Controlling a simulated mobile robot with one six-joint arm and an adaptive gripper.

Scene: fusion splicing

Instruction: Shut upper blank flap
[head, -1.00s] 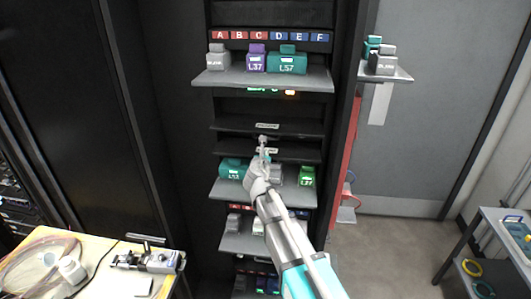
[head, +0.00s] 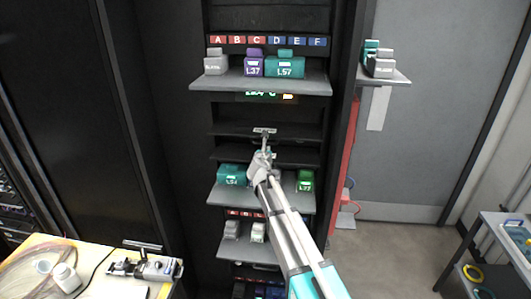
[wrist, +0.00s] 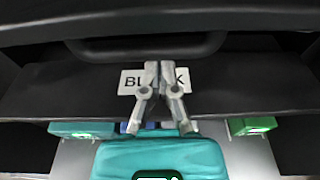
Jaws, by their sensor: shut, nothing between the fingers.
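The upper blank flap (head: 230,130) is a dark panel in the rack that stands out like a thin ledge, with a small pale label near its middle. A second dark flap (head: 225,154) lies just below it, its middle hidden behind my arm. My gripper (head: 264,152) is in front of these flaps, its fingertips just below the upper label. In the wrist view my gripper (wrist: 162,68) is shut and empty, its fingertips over a white BLANK label (wrist: 132,82) on a dark flap. I cannot tell whether they touch it.
A shelf (head: 319,85) with grey, purple and teal cassettes juts out above. Below, another shelf (head: 290,203) holds a teal cassette (head: 231,175) and a green one (head: 305,181). A side shelf (head: 395,77) is at right. A work table (head: 95,249) stands lower left.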

